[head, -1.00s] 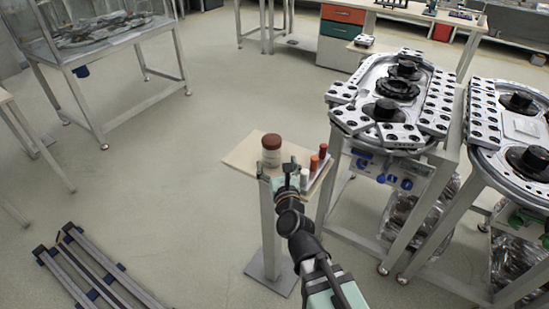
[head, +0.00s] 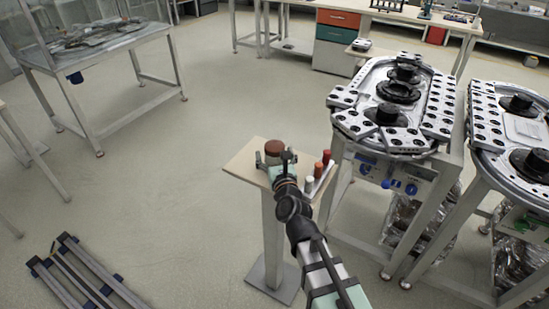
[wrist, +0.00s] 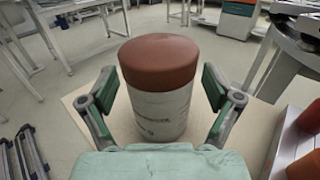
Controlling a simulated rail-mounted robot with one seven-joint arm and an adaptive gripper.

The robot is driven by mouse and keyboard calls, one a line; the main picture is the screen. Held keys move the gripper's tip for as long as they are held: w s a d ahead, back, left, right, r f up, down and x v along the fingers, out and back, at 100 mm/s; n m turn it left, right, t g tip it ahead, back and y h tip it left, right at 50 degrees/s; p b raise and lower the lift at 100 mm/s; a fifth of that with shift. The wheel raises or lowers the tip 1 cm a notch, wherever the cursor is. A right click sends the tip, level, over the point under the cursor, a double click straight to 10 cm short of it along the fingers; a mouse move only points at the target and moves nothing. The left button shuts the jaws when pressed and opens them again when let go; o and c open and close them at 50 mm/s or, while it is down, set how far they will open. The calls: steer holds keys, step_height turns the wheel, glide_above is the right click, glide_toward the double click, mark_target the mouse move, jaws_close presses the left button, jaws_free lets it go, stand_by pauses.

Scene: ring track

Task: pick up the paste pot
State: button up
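The paste pot (wrist: 160,95) is a pale, lettered jar with a brown-red lid, upright on a small beige stand top (head: 245,163). In the head view the pot (head: 274,147) shows mostly its lid; my gripper hides part of its body. My gripper (wrist: 160,88) is open, with one finger on each side of the pot. Gaps show between the fingers and the pot in the wrist view, so it is not gripped. In the head view my gripper (head: 275,160) is at the pot's near side.
A small rack with red and orange cylinders (head: 322,163) and a white one stands right of my gripper. Ring-track tables (head: 395,145) stand close on the right. Open floor (head: 160,200) lies to the left, with metal rails (head: 85,275) on it.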

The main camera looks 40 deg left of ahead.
steer(key=c, duration=1.1)
steer(key=shift+c, duration=0.3)
steer(key=shift+r, duration=0.15)
